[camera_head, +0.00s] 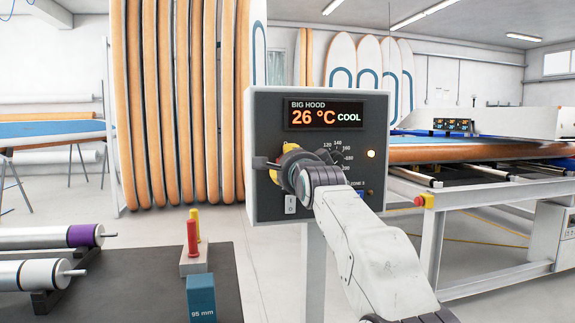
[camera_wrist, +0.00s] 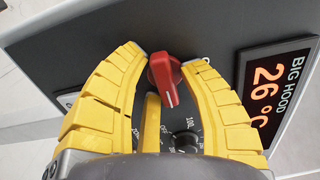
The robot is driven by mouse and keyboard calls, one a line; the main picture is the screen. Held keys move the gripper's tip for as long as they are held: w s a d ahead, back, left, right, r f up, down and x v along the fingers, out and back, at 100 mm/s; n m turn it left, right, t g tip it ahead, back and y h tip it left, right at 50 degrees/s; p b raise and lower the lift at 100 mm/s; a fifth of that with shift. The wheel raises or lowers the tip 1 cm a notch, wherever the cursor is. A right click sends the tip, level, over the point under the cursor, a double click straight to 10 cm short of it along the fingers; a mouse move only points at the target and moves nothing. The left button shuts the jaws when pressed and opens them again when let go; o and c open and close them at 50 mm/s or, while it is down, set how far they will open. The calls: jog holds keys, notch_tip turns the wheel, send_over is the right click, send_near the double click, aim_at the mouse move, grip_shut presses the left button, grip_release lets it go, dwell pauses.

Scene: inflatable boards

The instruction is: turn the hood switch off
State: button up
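The hood's control box (camera_head: 262,120) is grey and stands on a post, with a display (camera_head: 324,114) reading BIG HOOD, 26 °C, COOL. In the wrist view a red rotary switch (camera_wrist: 165,79) with a white pointer line is on the panel. My gripper (camera_wrist: 167,60) is at the panel with its yellow fingertips on either side of the red switch. The gaps are small and I cannot tell whether they touch it. A yellow bar (camera_wrist: 152,121) shows between the fingers, perhaps another finger. In the head view my gripper (camera_head: 285,165) hides the red switch.
A black dial (camera_wrist: 187,142) with a numbered scale sits close to the fingers. A dark table (camera_head: 130,285) with rollers is at left; a board machine (camera_head: 485,150) is at right.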

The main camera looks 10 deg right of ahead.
grip_shut()
jog(key=shift+n, duration=0.3)
jog(key=n+p, duration=0.2)
jog(key=n, duration=0.1)
jog(key=shift+d+r+n, duration=0.1)
jog(key=shift+n, duration=0.2)
jog(key=n+p, duration=0.2)
jog(key=n, duration=0.2)
jog(key=shift+n, duration=0.3)
jog(key=n+p, duration=0.1)
jog(key=n, duration=0.4)
jog(key=shift+d+r, duration=0.1)
jog(key=shift+s+r+n+p, duration=0.15)
jog(key=shift+n+p, duration=0.25)
jog(key=shift+n, duration=1.6)
jog(key=shift+r, duration=0.15)
